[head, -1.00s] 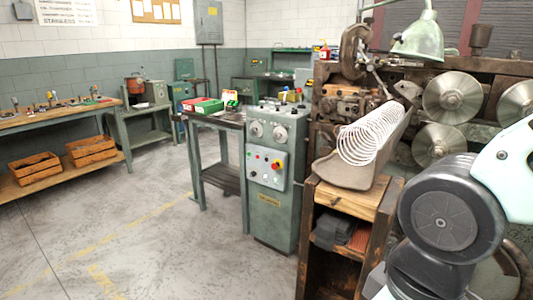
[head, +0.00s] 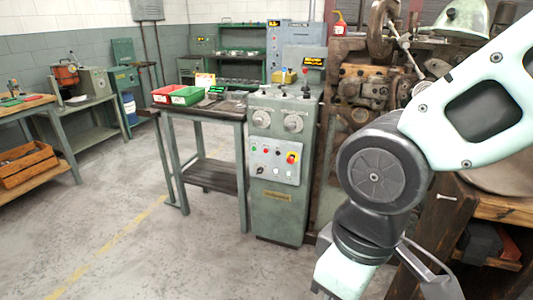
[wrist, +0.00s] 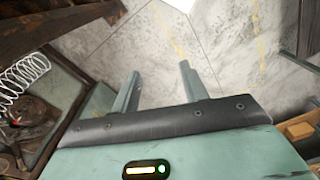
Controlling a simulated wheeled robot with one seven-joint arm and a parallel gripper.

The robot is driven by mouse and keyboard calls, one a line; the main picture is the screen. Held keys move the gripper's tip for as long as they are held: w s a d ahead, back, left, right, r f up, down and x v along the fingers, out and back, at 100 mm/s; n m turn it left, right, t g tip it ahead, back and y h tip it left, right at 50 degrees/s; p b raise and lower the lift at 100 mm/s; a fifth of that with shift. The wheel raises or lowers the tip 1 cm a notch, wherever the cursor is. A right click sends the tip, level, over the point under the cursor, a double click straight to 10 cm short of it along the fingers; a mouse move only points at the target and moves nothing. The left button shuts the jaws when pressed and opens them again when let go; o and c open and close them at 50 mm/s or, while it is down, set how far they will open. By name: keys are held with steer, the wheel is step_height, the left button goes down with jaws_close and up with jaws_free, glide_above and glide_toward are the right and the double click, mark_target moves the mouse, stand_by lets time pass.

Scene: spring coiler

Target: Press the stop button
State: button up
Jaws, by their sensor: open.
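The grey-green control cabinet (head: 278,222) stands near the middle of the head view. Its pale button panel (head: 274,174) faces me. A red mushroom button on a yellow base (head: 292,158) sits at the panel's upper right. A smaller red button or lamp (head: 265,152) is to its left, among other small controls whose labels are too small to read. My gripper (wrist: 160,82) shows in the wrist view with its two fingers apart and nothing between them. It is over the floor, away from the panel. The panel is not visible in the wrist view.
A table (head: 205,106) with red and green boxes adjoins the cabinet's left side. The coiler machine (head: 362,90) stands to the right, partly behind my arm. A wooden stand (head: 500,208) is at far right. A wire coil (wrist: 22,85) shows in the wrist view. The floor before the cabinet is clear.

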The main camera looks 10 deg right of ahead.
steer(key=shift+w+a, duration=0.2)
steer(key=shift+a, duration=0.3)
jaws_close()
steer(key=shift+d, duration=0.1)
stand_by(1.3)
